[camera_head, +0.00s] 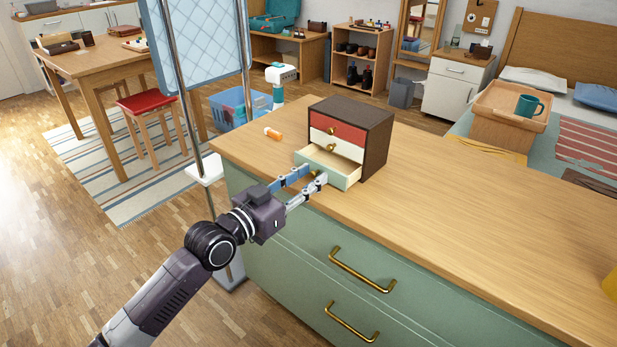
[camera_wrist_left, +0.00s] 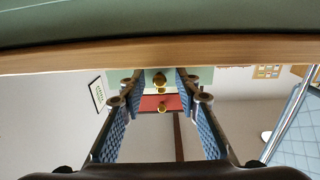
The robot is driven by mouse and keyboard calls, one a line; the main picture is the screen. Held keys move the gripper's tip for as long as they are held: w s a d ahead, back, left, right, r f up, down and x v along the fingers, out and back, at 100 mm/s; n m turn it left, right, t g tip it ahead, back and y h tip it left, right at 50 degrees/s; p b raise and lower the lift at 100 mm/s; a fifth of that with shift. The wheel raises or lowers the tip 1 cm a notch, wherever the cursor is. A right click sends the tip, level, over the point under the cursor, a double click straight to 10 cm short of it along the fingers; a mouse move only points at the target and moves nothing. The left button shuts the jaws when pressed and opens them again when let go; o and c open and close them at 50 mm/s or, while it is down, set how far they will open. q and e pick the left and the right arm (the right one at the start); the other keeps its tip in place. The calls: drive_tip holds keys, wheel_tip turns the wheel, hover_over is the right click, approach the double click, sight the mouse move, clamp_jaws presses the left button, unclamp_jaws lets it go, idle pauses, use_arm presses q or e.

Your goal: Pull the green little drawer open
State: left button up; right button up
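A small dark-brown chest (camera_head: 374,135) stands on the wooden top, with a red drawer, a white drawer and a green little drawer (camera_head: 333,171) at the bottom. The green drawer stands partly pulled out, its pale inside showing; the other two are shut. My left gripper (camera_head: 306,178) is in front of the green drawer. In the left wrist view, which is upside down, the fingers of my left gripper (camera_wrist_left: 160,82) are apart, with the green drawer's brass knob (camera_wrist_left: 159,79) between them and a gap on each side. My right gripper is not in view.
An orange-and-white bottle (camera_head: 273,133) lies left of the chest. A metal-poled stand with a quilted blue panel (camera_head: 200,45) rises at the left.

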use_arm(q)
drive_tip(key=v, duration=1.2)
idle(0.3)
